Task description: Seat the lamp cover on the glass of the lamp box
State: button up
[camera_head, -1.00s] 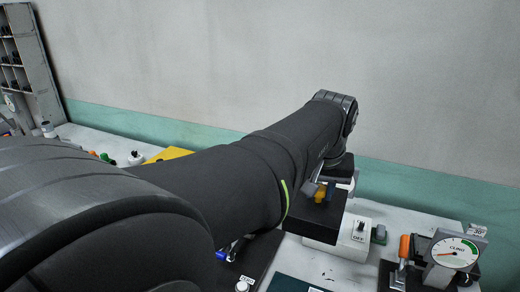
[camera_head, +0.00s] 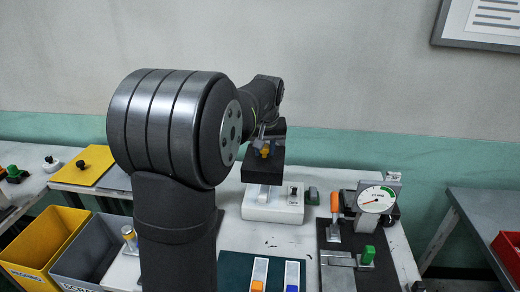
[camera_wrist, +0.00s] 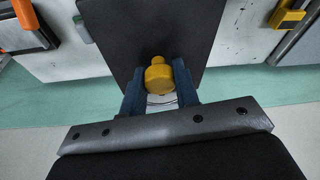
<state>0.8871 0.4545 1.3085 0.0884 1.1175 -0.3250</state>
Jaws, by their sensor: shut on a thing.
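The lamp cover (camera_head: 263,169) is a black flat-topped piece with a yellow knob, over the white lamp box (camera_head: 270,208). In the wrist view the dark cover (camera_wrist: 150,28) fills the top middle. My gripper (camera_wrist: 159,78) has its two blue fingers shut on the yellow knob, one on each side. The glass is hidden beneath the cover. I cannot tell whether the cover touches it.
A gauge (camera_head: 376,199) and an orange-handled tool (camera_head: 335,207) stand to the right on a dark board. A dark green mat (camera_head: 236,272) lies in front. Yellow (camera_head: 45,245) and grey (camera_head: 98,250) bins are at left, a yellow board (camera_head: 83,168) behind them.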

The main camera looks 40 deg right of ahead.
aim_at(265, 158)
jog(key=shift+w+d+f, duration=0.15)
jog(key=shift+w+d, duration=0.05)
dwell(0.3)
jog(key=shift+s+a+f, duration=0.1)
jog(key=shift+f, duration=2.4)
jog(key=shift+f, duration=0.55)
jog(key=shift+f, duration=1.15)
jog(key=shift+f, duration=0.8)
dwell(0.5)
jog(key=o, duration=1.1)
